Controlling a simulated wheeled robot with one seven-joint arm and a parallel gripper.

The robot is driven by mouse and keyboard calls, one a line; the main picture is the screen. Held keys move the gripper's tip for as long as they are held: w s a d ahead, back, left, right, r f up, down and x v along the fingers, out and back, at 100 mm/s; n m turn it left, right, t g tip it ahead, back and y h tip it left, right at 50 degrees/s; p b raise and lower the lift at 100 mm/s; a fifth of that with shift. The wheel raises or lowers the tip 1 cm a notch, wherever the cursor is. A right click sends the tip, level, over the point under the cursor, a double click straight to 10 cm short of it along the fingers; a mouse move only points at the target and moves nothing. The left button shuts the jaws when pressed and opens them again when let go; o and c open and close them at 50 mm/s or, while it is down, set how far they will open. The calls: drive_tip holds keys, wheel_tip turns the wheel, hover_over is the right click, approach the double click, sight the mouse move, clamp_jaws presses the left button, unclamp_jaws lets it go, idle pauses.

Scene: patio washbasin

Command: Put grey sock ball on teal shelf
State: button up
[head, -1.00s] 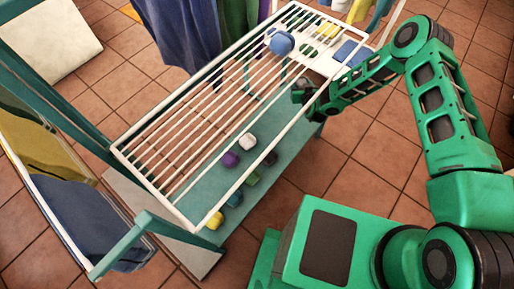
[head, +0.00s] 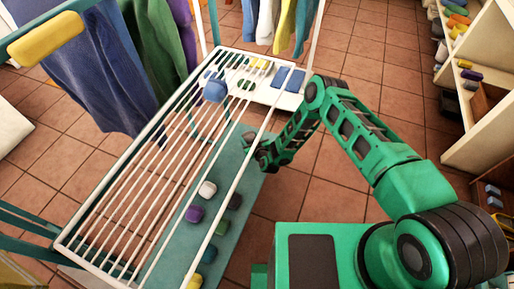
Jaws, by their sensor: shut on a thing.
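The teal shelf (head: 232,178) lies under a white-barred drying rack (head: 130,190). Several sock balls sit in a loose group toward its near end, among them a white one (head: 207,188), a purple one (head: 194,213) and a dark one (head: 235,201). My gripper (head: 257,150) is at the right edge of the shelf, beside the rack's right rail and farther back than these balls. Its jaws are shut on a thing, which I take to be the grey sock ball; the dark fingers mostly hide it.
A blue ball (head: 215,88) rests on the rack bars, near a white end panel (head: 262,92) with blue pieces. Clothes (head: 95,80) hang behind and left. A pale shelving unit (head: 485,120) stands at right. Tiled floor (head: 375,85) is free between.

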drive_tip(key=d+f, duration=0.2)
drive_tip(key=d, duration=0.1)
drive_tip(key=d+f, duration=0.1)
drive_tip(key=shift+w+d, duration=0.3)
drive_tip(key=shift+d, duration=0.1)
drive_tip(key=shift+f, duration=1.9)
drive_tip(key=o, duration=1)
drive_tip(key=shift+f, duration=0.1)
drive_tip(key=v, duration=1.2)
